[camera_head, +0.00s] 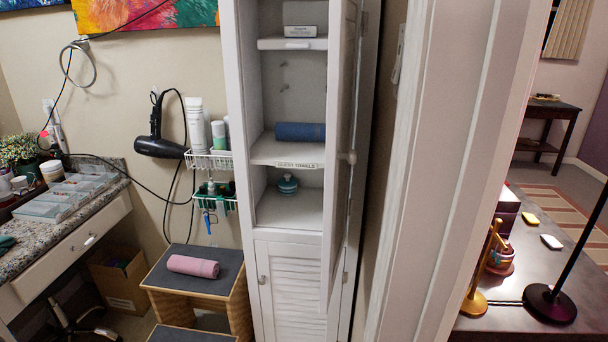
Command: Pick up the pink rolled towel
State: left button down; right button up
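The pink rolled towel (193,266) lies on its side on the dark grey top of a wooden step stool (208,285), left of the tall white cabinet. Nothing touches it or covers it. Neither of my grippers shows in the head view.
The tall white cabinet (243,120) has its upper door (342,150) open, with a blue rolled towel (300,131) and a teal jar (287,184) on its shelves. A granite counter (38,229) stands at left above a cardboard box (120,279). A black hair dryer (160,146) and its cord hang on the wall.

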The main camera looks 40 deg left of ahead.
aim_at(192, 266)
jog(key=u, duration=1.85)
jog(key=i+j+z, duration=0.9)
jog(key=z, duration=0.2)
jog(key=i+j+z, duration=0.25)
jog(key=i+z, duration=0.15)
